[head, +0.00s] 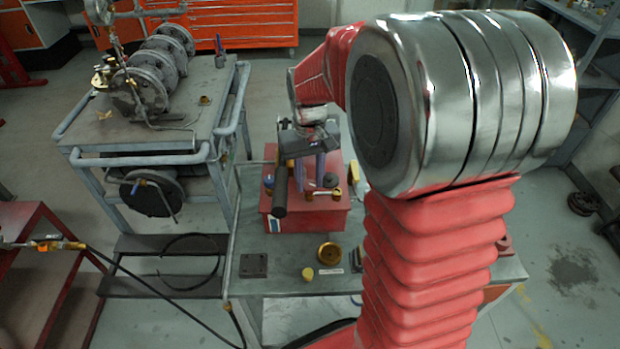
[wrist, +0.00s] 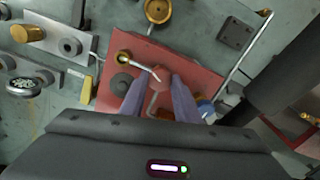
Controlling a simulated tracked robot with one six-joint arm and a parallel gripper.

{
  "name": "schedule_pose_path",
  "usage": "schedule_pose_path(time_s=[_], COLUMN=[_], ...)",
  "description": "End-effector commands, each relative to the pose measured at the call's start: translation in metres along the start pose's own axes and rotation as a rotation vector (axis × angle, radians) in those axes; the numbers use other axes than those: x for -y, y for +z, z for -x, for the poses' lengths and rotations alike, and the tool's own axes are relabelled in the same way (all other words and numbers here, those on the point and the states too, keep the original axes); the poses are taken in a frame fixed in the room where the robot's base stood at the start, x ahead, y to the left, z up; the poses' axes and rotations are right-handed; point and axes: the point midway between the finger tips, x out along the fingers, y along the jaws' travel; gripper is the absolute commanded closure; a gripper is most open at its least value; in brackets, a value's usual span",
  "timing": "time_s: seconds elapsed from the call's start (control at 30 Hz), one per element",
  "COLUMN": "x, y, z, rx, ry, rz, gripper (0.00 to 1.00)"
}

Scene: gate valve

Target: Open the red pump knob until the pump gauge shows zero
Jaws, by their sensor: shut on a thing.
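The red pump (head: 290,222) is a box on the grey bench, below my gripper (head: 310,188). In the wrist view the pump's red top (wrist: 195,75) carries a brass fitting with a bent metal rod (wrist: 140,64). My gripper's two bluish fingers (wrist: 158,82) reach down to the pump and are shut on a small red knob (wrist: 159,80) between their tips. The fingers partly cover the knob, so its turn cannot be read. No pump gauge face with a readable needle shows in either view.
A dark round cap (wrist: 121,84) sits beside the left finger on the pump. A brass ring (head: 329,253), a dark plate (head: 253,265) and a yellow piece (head: 307,274) lie on the bench in front. A cart with flanged pipework (head: 150,80) stands left.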

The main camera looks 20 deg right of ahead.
Motion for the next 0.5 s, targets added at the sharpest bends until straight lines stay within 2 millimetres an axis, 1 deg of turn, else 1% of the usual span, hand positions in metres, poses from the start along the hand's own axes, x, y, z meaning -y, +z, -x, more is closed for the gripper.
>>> schedule_pose_path(time_s=[0.5], x=[0.0001], y=[0.0001], z=[0.0004], rx=[0.000], ry=[0.000], rz=[0.476], gripper=[0.94])
